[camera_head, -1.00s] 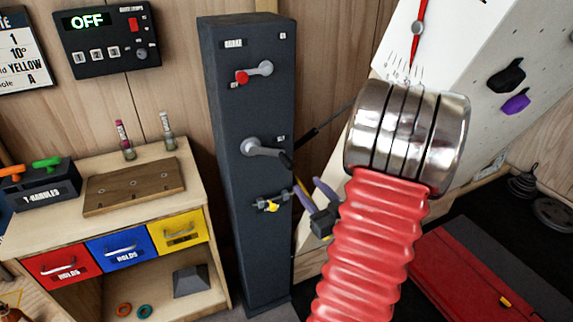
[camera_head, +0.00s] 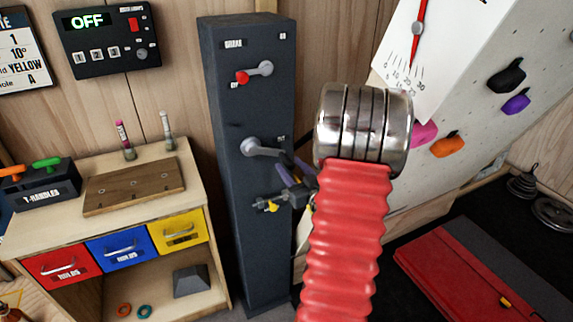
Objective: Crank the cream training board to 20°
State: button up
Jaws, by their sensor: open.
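The cream training board (camera_head: 470,110) leans at the right. Its white angle dial (camera_head: 398,45) has a red needle (camera_head: 420,28); the small scale is too blurred for me to read exactly. The dark column (camera_head: 240,190) carries a grey crank arm (camera_head: 262,148) at mid-height, its dark grip partly hidden near my fingers. Above it is a lever with a red knob (camera_head: 243,77). My gripper (camera_head: 294,168) is open, its purple fingers beside the crank's grip. I cannot tell whether the grip is between them. My red and chrome arm hides part of the board's lower left.
A yellow-knobbed fitting (camera_head: 271,206) sticks out of the column just below my gripper. A wooden cabinet (camera_head: 60,215) with coloured drawers stands left. A wall control box (camera_head: 108,42) reads OFF. A red mat (camera_head: 465,275) lies right; dark weight plates (camera_head: 550,212) are beyond.

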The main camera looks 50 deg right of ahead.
jog(key=shift+x, duration=1.1)
jog(key=shift+c, duration=0.5)
grip_shut()
